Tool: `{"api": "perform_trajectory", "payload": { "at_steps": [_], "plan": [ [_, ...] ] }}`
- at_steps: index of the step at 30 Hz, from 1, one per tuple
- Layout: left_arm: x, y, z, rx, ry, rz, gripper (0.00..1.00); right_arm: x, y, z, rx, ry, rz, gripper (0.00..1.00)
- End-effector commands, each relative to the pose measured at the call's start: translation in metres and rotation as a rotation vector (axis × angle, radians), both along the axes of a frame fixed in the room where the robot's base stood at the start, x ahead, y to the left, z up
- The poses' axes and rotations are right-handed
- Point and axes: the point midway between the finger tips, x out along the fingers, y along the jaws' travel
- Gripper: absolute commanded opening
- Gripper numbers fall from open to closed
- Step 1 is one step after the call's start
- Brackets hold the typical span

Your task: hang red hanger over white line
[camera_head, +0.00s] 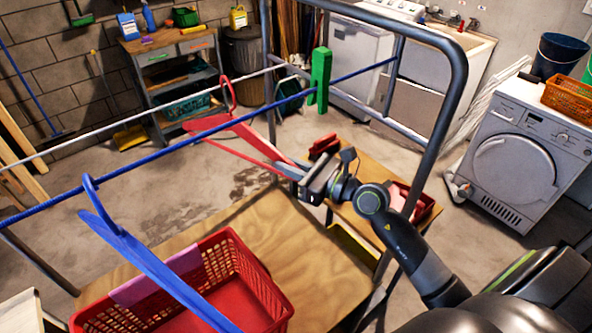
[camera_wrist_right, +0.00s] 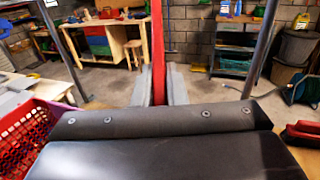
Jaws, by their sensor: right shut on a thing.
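The red hanger (camera_head: 238,131) is held at its right end by my right gripper (camera_head: 292,172), which is shut on it. Its hook (camera_head: 223,92) points up and crosses the white line (camera_head: 120,123) in the head view; I cannot tell whether it rests on the line. The white line runs behind the blue line (camera_head: 150,159). In the right wrist view the red hanger (camera_wrist_right: 158,50) stands as a strip between the two fingers (camera_wrist_right: 159,90). My left gripper is not in view.
A blue hanger (camera_head: 150,262) hangs on the blue line at the left. A red basket (camera_head: 262,290) stands on the wooden table (camera_head: 325,255) below.

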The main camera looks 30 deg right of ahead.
Motion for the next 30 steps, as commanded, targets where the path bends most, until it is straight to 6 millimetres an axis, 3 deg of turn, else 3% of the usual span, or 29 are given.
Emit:
{"api": "perform_trajectory", "payload": {
  "at_steps": [25, 30],
  "plan": [
    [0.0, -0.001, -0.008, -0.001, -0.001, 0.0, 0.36, 0.067, 0.014, 0.0, 0.001, 0.0, 0.001, 0.0],
    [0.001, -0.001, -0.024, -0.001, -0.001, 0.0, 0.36, 0.066, 0.013, -0.019, 0.0, 0.0, 0.0, 0.0]
  ]
}}
